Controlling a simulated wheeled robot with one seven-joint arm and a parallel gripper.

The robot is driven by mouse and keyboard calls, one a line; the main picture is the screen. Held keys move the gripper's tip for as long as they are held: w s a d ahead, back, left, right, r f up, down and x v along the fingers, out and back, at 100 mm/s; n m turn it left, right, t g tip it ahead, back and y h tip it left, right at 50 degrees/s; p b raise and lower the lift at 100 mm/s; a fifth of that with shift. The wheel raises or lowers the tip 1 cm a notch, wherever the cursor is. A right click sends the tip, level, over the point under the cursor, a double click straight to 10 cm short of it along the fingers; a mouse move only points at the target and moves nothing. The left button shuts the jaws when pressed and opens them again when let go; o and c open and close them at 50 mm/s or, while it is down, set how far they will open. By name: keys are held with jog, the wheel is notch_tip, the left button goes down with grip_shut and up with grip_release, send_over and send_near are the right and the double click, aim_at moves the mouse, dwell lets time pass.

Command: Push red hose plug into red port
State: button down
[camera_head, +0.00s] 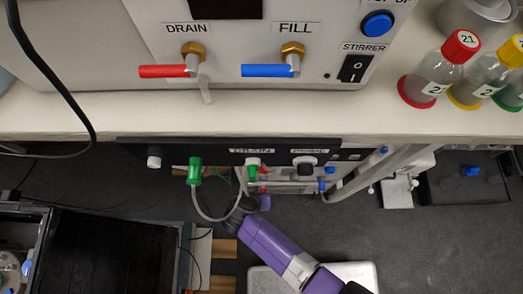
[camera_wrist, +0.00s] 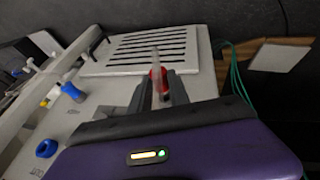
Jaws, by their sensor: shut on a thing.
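My gripper (camera_wrist: 158,92) is shut on the red hose plug (camera_wrist: 162,77) in the wrist view. The plug sits between the two dark fingers, and a pale translucent tube (camera_wrist: 156,60) rises from it. I cannot make out a red port in the wrist view; the fingers and purple gripper body may cover it. In the head view my purple arm reaches up from the bottom, below the shelf, and my gripper's end is small and unclear. A small red spot shows near the lower unit's panel, but I cannot tell whether it is plug or port.
A blue ring-shaped port (camera_wrist: 46,148) and a blue-ended white fitting (camera_wrist: 72,91) stand on the pale surface. A slotted white plate (camera_wrist: 150,47) lies beyond the fingers. Green plugs (camera_head: 195,171) hang by the lower panel (camera_head: 220,150). The shelf edge (camera_head: 60,128) overhangs the lower unit.

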jog(key=shift+s, duration=0.15)
jog(key=shift+s+p, duration=0.4)
jog(key=shift+s, duration=0.95)
